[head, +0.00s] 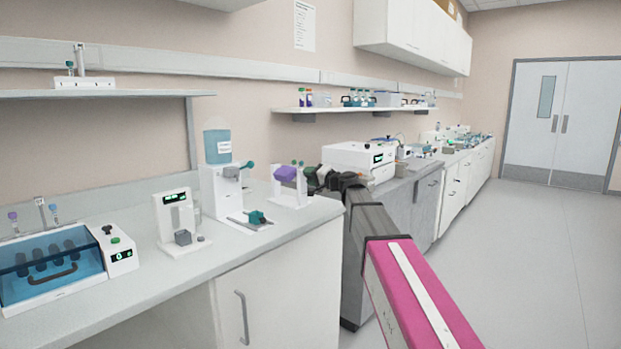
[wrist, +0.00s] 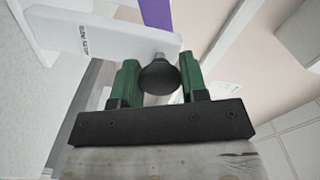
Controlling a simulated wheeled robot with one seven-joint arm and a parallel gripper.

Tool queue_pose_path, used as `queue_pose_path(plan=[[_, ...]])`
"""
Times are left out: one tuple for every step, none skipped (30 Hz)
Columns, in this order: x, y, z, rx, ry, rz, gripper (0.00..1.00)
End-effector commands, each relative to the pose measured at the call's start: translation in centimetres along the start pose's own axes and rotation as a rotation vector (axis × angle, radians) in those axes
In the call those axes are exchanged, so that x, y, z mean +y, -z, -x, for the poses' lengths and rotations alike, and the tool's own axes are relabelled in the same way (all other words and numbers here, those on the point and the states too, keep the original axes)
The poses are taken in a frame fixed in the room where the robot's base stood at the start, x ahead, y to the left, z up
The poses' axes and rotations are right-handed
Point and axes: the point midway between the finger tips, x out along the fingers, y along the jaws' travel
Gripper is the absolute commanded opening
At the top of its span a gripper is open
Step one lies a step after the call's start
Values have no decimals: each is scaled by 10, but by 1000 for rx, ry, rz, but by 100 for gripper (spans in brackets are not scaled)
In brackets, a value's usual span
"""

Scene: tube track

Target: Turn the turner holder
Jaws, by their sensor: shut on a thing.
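The turner holder (head: 275,198) is a white stand with a purple block (head: 286,174) on it, near the right end of the near counter in the head view. My gripper (head: 312,180) reaches it from the right; the contact is small there. In the wrist view the green fingers of my gripper (wrist: 159,72) are shut on a round black knob (wrist: 159,78). The knob sits on a metal shaft beside a tilted white arm (wrist: 95,38) with dark lettering. A strip of purple (wrist: 159,14) shows behind. The shaft's far end is hidden.
A white instrument (head: 358,158) stands beyond my arm. The floor at right is clear.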

Motion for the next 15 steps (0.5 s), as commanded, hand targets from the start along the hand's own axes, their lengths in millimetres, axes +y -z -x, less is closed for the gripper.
queue_pose_path(plan=[[0, 0, 0, 1, -1, -23, 16], [0, 0, 0, 1, -1, -38, 16], [0, 0, 0, 1, -1, -59, 16], [0, 0, 0, 1, -1, -73, 16], [0, 0, 0, 1, -1, -89, 16], [0, 0, 0, 1, -1, -108, 16], [0, 0, 0, 1, -1, -124, 16], [0, 0, 0, 1, -1, -138, 16], [0, 0, 0, 1, -1, -158, 16], [0, 0, 0, 1, -1, -173, 16], [0, 0, 0, 1, -1, -188, 16], [0, 0, 0, 1, -1, -208, 16], [0, 0, 0, 1, -1, -223, 16], [0, 0, 0, 1, -1, -238, 16], [0, 0, 0, 1, -1, -258, 16]])
